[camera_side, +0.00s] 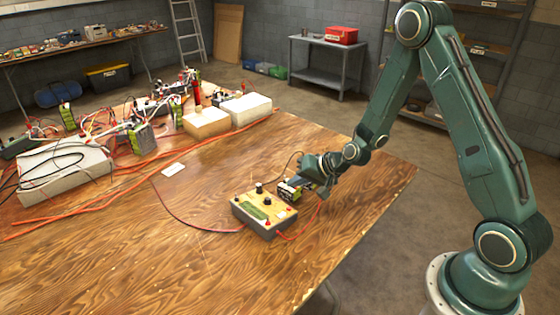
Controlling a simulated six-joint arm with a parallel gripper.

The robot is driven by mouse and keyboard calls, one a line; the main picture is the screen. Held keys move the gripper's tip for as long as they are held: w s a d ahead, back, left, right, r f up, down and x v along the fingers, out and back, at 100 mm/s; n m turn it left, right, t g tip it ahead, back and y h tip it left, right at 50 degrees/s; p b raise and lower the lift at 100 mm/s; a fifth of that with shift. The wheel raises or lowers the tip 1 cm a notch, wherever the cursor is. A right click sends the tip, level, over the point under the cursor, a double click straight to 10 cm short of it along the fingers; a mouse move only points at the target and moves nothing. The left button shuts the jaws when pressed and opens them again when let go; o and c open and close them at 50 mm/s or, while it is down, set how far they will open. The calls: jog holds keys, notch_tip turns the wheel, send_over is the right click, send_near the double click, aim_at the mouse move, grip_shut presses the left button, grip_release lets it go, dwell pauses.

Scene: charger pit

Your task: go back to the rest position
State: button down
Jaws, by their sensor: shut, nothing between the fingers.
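My gripper (300,182) is low over the wooden table, close to the right end of a small control box (263,213). It is shut, and no held object shows. The box has a pale top with a black knob, a green panel and red terminals. A small dark and yellow-green block (288,191) sits at the box's far right side, right by the fingertips. Whether the fingers touch it I cannot tell. My arm reaches in from the right, bent high at the elbow.
The wooden table (150,240) is bare at its front and right. Orange cables (100,205), power supplies and pale boxes (207,122) crowd its far left. A cart with a red box (341,35) stands behind.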

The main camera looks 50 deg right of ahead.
jog(key=s+a+r+n+g, duration=0.1)
jog(key=s+a+r+n, duration=0.3)
jog(key=r, duration=0.5)
jog(key=s+a+r+n+g, duration=0.1)
jog(key=s+r+n, duration=0.1)
jog(key=s+r, duration=0.45)
jog(key=s+r+n+h, duration=0.1)
jog(key=s+r, duration=0.4)
jog(key=s, duration=0.4)
jog(key=s+r+n+g+h, duration=0.1)
jog(key=s+r, duration=0.4)
jog(key=s, duration=0.5)
jog(key=shift+r+h, duration=0.15)
jog(key=shift+h, duration=0.15)
